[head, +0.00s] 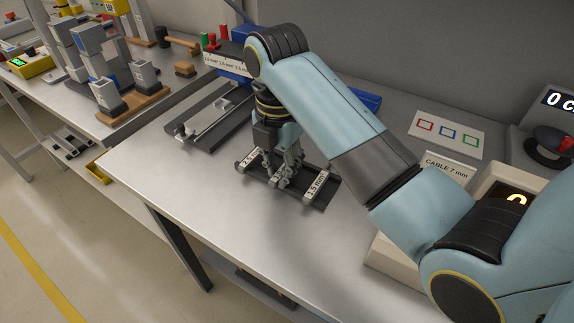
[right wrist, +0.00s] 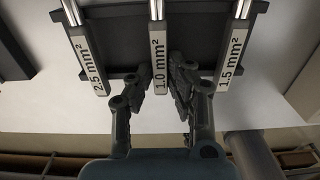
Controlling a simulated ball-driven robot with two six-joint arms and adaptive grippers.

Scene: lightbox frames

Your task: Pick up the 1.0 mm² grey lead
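The 1.0 mm² lead (right wrist: 158,70) lies in the middle slot of a dark rack (right wrist: 115,32), with its pale labelled end toward my gripper. The 2.5 mm² lead (right wrist: 87,60) and 1.5 mm² lead (right wrist: 230,62) lie on either side of it. In the head view the rack is on the table, and the middle lead is mostly hidden by my right gripper (head: 284,182). In the right wrist view my right gripper (right wrist: 160,82) is open, with one finger on each side of the 1.0 mm² end. My left gripper is out of view.
A grey fixture (head: 208,118) stands behind the rack. A card with coloured squares (head: 447,134) and a CABLE 7 mm sign (head: 450,168) are at the right. The table (head: 180,190) is clear left of the rack. Its front edge runs below the rack.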

